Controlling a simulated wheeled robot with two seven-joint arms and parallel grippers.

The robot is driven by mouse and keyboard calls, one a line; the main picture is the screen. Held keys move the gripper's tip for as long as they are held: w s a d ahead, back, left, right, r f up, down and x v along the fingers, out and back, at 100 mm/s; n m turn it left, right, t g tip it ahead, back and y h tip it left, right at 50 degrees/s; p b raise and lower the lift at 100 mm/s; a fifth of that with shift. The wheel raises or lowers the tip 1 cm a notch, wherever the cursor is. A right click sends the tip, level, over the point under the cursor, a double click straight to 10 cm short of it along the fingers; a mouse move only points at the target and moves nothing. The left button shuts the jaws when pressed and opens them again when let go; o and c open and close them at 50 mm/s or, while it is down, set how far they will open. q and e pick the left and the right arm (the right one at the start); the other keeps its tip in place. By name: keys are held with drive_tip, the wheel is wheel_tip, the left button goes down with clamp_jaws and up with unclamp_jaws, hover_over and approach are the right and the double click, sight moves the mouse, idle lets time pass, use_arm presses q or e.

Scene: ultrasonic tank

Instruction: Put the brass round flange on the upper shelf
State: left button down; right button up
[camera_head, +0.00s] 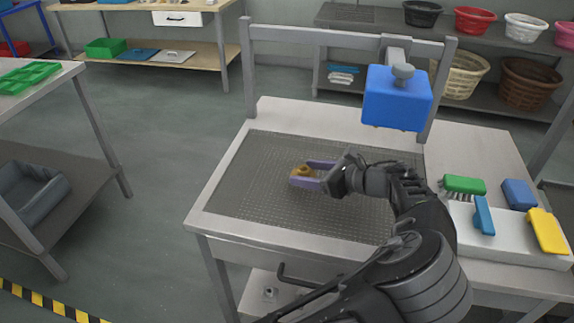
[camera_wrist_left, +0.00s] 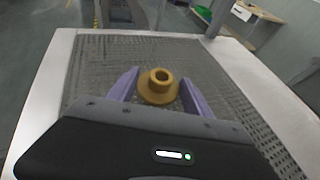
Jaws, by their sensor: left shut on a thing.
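The brass round flange (camera_head: 301,171) is a gold ring-shaped piece with a raised hub and a central hole. My left gripper (camera_head: 309,173) is shut on it, with one purple finger on each side, over the grey mesh of the tank station. In the left wrist view the flange (camera_wrist_left: 158,88) sits hub-up between the fingers of the gripper (camera_wrist_left: 159,82). I cannot tell whether it touches the mesh. A grey rack (camera_head: 345,17) at the back right has an upper and a lower level. My right gripper is out of view.
A blue box (camera_head: 397,98) hangs from a grey frame (camera_head: 300,32) above the station. Brushes and blue and yellow pieces lie on the right side. Several baskets fill much of the rack. A table with a green tray (camera_head: 27,77) stands left.

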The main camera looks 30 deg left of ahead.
use_arm(q)
drive_tip(key=d, duration=0.8)
drive_tip(key=shift+s+d, duration=0.25)
drive_tip(key=shift+d, duration=0.15)
